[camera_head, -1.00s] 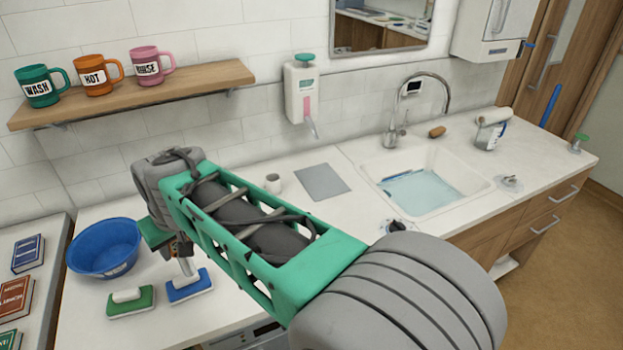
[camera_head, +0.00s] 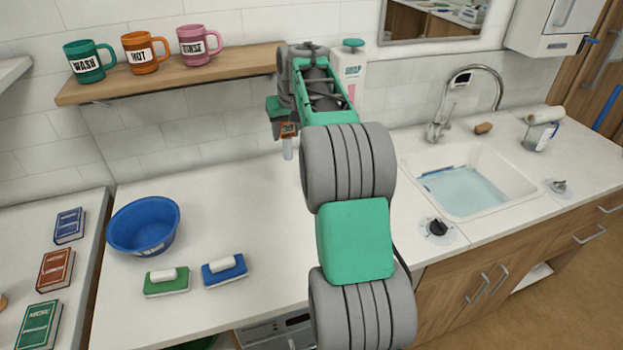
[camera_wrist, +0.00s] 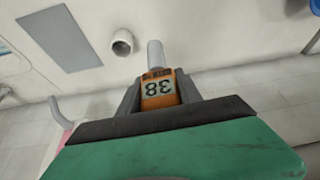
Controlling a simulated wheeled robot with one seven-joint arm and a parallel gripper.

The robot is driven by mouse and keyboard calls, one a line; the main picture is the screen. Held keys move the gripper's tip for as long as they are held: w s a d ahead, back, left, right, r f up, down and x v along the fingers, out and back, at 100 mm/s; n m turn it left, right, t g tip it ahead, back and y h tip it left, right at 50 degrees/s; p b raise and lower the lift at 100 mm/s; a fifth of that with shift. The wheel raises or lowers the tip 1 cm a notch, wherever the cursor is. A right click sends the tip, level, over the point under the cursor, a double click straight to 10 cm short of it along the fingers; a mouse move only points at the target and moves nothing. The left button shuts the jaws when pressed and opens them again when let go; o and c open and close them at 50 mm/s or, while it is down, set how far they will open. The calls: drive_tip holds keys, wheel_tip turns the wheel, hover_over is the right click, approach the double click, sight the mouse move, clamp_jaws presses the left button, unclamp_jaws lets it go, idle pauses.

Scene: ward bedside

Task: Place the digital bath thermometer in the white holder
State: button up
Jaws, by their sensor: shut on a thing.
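The digital bath thermometer (camera_wrist: 160,88) has an orange body with a display reading 38, upside down in the wrist view, and a pale probe (camera_wrist: 156,54). My gripper (camera_wrist: 158,96) is shut on its orange body. In the head view the thermometer (camera_head: 289,131) hangs from my gripper (camera_head: 287,124), probe down, above the back of the counter. The white holder (camera_wrist: 122,42) shows in the wrist view as a small round cup with an open mouth, beside the probe and apart from it. My arm hides the holder in the head view.
A soap dispenser (camera_head: 352,72) stands close behind my arm, and the mug shelf (camera_head: 180,75) is left of my gripper. A grey mat (camera_wrist: 60,38) lies near the holder. A blue bowl (camera_head: 143,226), a green brush (camera_head: 166,282) and a blue brush (camera_head: 224,270) are at front left.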

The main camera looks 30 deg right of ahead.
drive_tip(key=w+d+f, duration=0.1)
drive_tip(key=d+f, duration=0.1)
drive_tip(key=d, duration=0.7)
drive_tip(key=shift+m, duration=0.3)
wheel_tip(320, 180, down, 10)
drive_tip(key=shift+w+f+p, duration=0.1)
drive_tip(key=shift+p, duration=0.55)
drive_tip(key=shift+f, duration=0.2)
drive_tip(key=o, duration=1.4)
drive_tip(key=shift+r, duration=0.1)
drive_tip(key=shift+c, duration=0.2)
